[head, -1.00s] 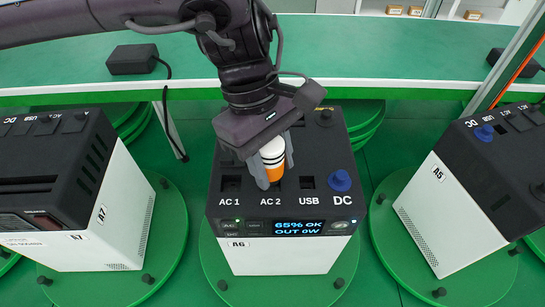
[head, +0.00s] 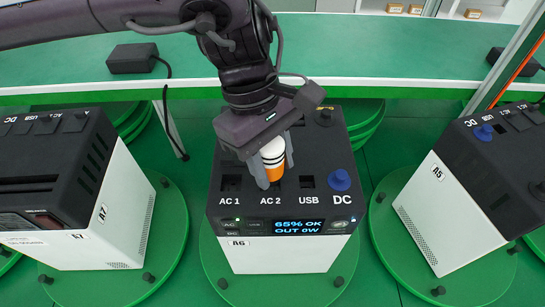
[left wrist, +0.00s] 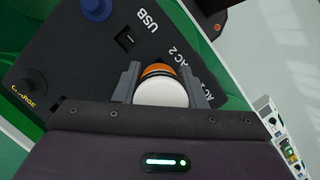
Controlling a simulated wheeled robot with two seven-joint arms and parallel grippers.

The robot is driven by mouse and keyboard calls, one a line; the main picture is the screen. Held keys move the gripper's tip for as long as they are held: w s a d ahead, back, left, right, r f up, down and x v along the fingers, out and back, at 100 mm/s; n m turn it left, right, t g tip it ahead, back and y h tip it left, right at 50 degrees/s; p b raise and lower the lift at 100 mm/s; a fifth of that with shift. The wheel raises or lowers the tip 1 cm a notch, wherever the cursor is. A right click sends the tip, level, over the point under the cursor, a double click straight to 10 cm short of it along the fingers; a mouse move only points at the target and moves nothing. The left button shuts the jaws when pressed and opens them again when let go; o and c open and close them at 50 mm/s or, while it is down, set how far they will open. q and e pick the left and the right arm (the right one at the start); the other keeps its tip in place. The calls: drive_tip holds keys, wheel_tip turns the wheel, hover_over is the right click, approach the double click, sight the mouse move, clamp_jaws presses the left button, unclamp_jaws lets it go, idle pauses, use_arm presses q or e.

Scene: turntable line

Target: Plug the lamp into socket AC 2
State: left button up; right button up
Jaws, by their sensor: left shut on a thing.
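The power station A6 (head: 281,253) stands in the middle of the head view, with a dark top labelled AC 1, AC 2, USB and DC. My left gripper (head: 269,166) is shut on the lamp (head: 273,153), a white and orange body with dark bands. The lamp is at the AC 2 socket, just behind its label (head: 270,201); the socket is hidden, and I cannot tell whether the plug is in it. In the left wrist view, the lamp's round white end (left wrist: 162,93) sits between both fingers. My right gripper is not in view.
Station A7 (head: 75,190) stands at left and station A5 (head: 470,190) at right, each on a green turntable. A green bench (head: 400,50) with a black adapter (head: 133,59) and its cable runs behind. A blue cap (head: 340,180) covers the DC port beside the lamp.

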use_arm(q)
drive_tip(key=shift+f+b, duration=0.8)
drive_tip(key=shift+f, duration=0.5)
drive_tip(key=o, duration=1.1)
drive_tip(key=shift+o, duration=0.2)
drive_tip(key=shift+r, duration=0.1)
drive_tip(key=shift+w+a+r, duration=0.1)
drive_tip(key=shift+w+r, duration=0.05)
drive_tip(key=shift+r, duration=0.1)
drive_tip(key=b+v, duration=0.1)
drive_tip(key=v, duration=0.6)
drive_tip(key=shift+r, duration=0.1)
